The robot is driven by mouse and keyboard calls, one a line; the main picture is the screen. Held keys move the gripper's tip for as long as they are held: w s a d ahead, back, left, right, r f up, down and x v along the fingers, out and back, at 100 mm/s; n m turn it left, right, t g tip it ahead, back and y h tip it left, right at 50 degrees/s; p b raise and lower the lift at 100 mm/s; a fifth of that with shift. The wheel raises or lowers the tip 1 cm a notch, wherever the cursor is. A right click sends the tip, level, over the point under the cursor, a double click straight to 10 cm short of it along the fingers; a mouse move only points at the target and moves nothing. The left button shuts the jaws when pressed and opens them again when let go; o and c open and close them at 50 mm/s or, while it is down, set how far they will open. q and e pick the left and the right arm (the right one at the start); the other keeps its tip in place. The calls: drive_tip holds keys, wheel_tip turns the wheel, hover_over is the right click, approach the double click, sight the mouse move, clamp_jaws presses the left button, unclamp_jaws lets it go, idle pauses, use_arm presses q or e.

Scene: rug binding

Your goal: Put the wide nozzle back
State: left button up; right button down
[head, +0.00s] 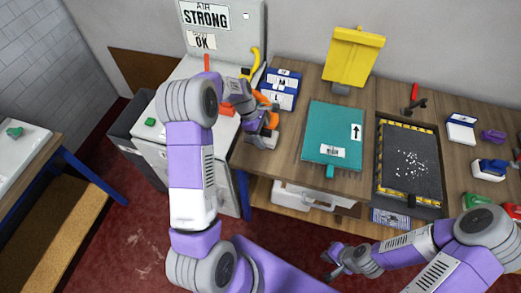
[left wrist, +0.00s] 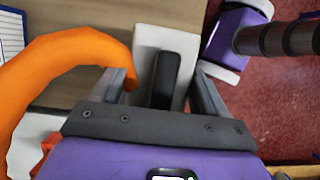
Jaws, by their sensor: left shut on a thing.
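My left gripper (head: 268,130) is at the front left corner of the wooden bench, shut on a pale block with a dark raised strip (left wrist: 164,80). In the left wrist view the dark strip shows between the fingers. This may be the wide nozzle; I cannot tell for sure. The block's pale end (head: 261,142) shows under the gripper in the head view. A thick orange hose (left wrist: 60,62) curves beside the left finger. My right gripper (head: 332,266) looks open and empty, low in front of the bench.
A blue-and-white labelled board (head: 281,88) lies behind the gripper. A teal case (head: 333,131) and a dark tray with yellow-striped edges (head: 409,181) lie to the right. A white machine (head: 187,150) stands left. A yellow holder (head: 353,57) stands at the back.

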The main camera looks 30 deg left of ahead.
use_arm(q)
hover_over(266, 155)
drive_tip(key=a, duration=0.2)
wheel_tip(266, 155, down, 6)
drive_tip(key=shift+d+f, duration=0.1)
drive_tip(key=shift+d, duration=0.05)
wheel_tip(266, 155, down, 3)
drive_tip(key=shift+s+r, duration=0.1)
drive_tip(key=shift+s, duration=0.05)
drive_tip(key=shift+f, duration=0.45)
drive_tip(key=shift+d+f+b, duration=0.1)
drive_tip(key=shift+f+b, duration=0.05)
drive_tip(key=shift+b, duration=0.25)
drive_tip(key=o, duration=1.1)
